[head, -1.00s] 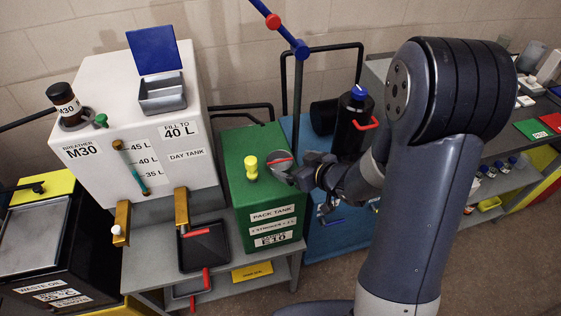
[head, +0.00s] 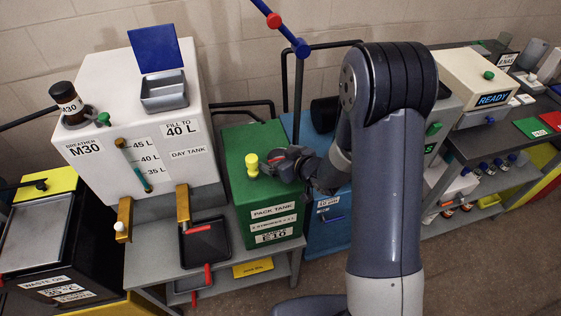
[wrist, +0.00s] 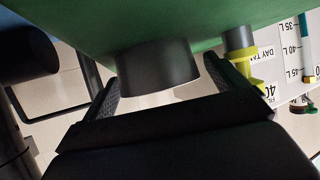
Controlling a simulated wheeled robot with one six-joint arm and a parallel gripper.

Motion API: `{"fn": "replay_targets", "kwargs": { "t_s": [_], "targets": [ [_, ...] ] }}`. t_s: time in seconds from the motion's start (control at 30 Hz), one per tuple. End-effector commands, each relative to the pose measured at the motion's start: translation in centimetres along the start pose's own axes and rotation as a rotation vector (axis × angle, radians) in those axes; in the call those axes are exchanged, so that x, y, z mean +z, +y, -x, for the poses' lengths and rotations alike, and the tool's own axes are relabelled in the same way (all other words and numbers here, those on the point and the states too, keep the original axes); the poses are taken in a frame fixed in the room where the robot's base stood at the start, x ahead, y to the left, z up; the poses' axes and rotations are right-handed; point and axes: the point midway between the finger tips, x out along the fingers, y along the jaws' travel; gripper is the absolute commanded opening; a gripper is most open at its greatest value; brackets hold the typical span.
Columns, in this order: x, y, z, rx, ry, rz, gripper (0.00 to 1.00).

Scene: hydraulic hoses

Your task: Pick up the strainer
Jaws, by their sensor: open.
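My gripper (head: 280,162) is over the top of the green pack tank (head: 236,176), just right of its yellow knob (head: 252,165). In the wrist view my gripper (wrist: 160,78) is open, with one finger on each side of a dark grey cylinder (wrist: 157,72). The cylinder stands on the green tank top, and the picture is upside down there. I cannot tell whether the fingers touch it. No part is labelled as the strainer, and I cannot tell for sure whether this cylinder is it. In the head view my gripper hides it.
The yellow knob (wrist: 240,65) also shows close beside one finger. Left of the green tank stands the white day tank (head: 110,130) with a blue lid (head: 155,50) raised. A dark upright post (head: 298,90) rises behind. A blue cabinet (head: 328,222) stands right of the tank.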

Motion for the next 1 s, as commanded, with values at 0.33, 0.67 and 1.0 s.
{"fn": "replay_targets", "kwargs": {
  "t_s": [0.33, 0.67, 1.0],
  "targets": [
    [0.0, 0.0, 0.0, 0.0, 0.0, -0.001, 0.67],
    [0.0, 0.0, 0.1, 0.0, 0.0, -0.001, 0.47],
    [-1.6, 0.0, 0.9, 0.0, 0.004, 0.002, 0.47]
  ]
}}
